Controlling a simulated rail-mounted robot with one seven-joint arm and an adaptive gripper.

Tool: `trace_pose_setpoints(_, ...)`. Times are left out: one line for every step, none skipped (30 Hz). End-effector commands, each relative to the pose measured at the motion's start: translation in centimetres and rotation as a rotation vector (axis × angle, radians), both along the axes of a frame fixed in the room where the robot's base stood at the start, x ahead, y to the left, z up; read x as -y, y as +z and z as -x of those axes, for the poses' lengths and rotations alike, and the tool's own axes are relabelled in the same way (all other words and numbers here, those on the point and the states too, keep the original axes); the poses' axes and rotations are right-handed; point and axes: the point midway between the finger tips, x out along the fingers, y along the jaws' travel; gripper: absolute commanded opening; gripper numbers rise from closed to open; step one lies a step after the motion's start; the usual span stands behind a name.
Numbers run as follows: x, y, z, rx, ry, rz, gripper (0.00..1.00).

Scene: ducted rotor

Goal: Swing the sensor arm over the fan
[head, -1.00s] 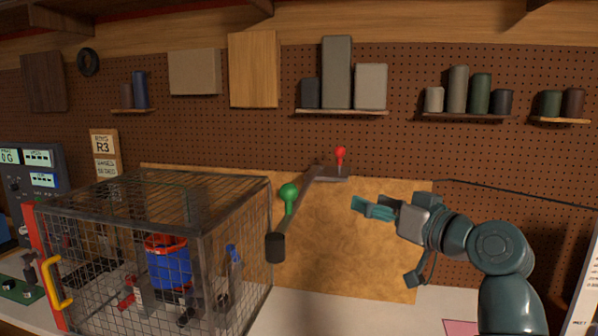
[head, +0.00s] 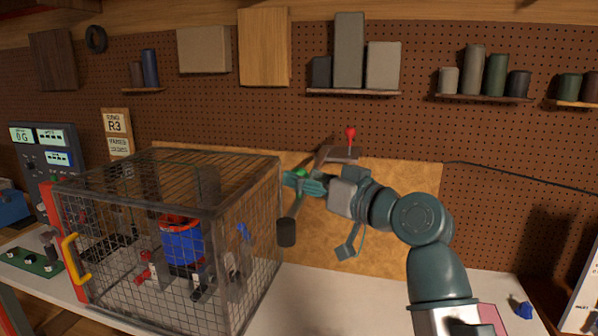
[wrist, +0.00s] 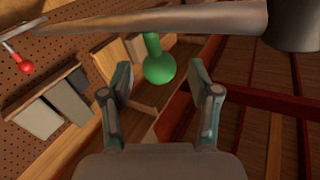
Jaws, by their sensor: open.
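The sensor arm (head: 298,209) is a grey bar that runs from a bracket by the red knob (head: 350,133) to a black cylinder (head: 286,232) at its near end. It hangs just right of the mesh cage, and also crosses the top of the wrist view (wrist: 190,18). A green ball knob (wrist: 159,68) hangs from it in the wrist view. My gripper (wrist: 160,80) is open, with the green knob between or just beyond its fingertips. In the head view my gripper (head: 290,179) largely hides the green knob. The blue fan duct (head: 182,245) with a red rim stands inside the cage.
The wire cage (head: 250,235) with a red post and yellow handle (head: 72,258) encloses the fan, close left of my gripper. A tan board (head: 390,200) and pegboard stand behind. The bench right of the cage is mostly clear.

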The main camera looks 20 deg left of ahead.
Motion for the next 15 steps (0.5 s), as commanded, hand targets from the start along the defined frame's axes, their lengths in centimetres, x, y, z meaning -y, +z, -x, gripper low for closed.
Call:
trace_pose_setpoints(-0.6, 0.2, -0.5, -0.002, 0.0, 0.001, 0.61)
trace_pose_setpoints(-0.9, 0.2, -0.6, -0.002, 0.001, 0.001, 0.61)
trace_pose_setpoints(-1.2, 0.2, -0.8, -0.001, 0.001, 0.0, 0.61)
trace_pose_setpoints(-1.4, 0.1, -0.9, 0.0, 0.001, 0.001, 0.61)
trace_pose_setpoints(-1.6, 0.1, -1.0, 0.0, 0.001, 0.0, 0.61)
trace_pose_setpoints(-1.7, 0.1, -1.1, 0.0, 0.0, 0.0, 0.61)
trace_pose_setpoints(-1.8, 0.1, -1.2, 0.0, 0.0, 0.0, 0.61)
trace_pose_setpoints(-1.9, 0.0, -1.2, 0.0, 0.0, 0.0, 0.61)
trace_pose_setpoints(-2.0, 0.0, -1.3, 0.0, -0.001, 0.0, 0.61)
trace_pose_setpoints(-2.0, 0.0, -1.3, 0.0, -0.001, 0.0, 0.61)
trace_pose_setpoints(-2.0, 0.0, -1.3, 0.0, -0.001, 0.0, 0.61)
trace_pose_setpoints(-2.0, -0.1, -1.3, 0.0, -0.001, 0.0, 0.61)
trace_pose_setpoints(-2.0, -0.1, -1.3, 0.0, -0.001, 0.0, 0.61)
trace_pose_setpoints(-2.0, -0.1, -1.3, 0.0, -0.001, 0.0, 0.61)
trace_pose_setpoints(-2.0, -0.1, -1.3, 0.0, -0.001, 0.0, 0.61)
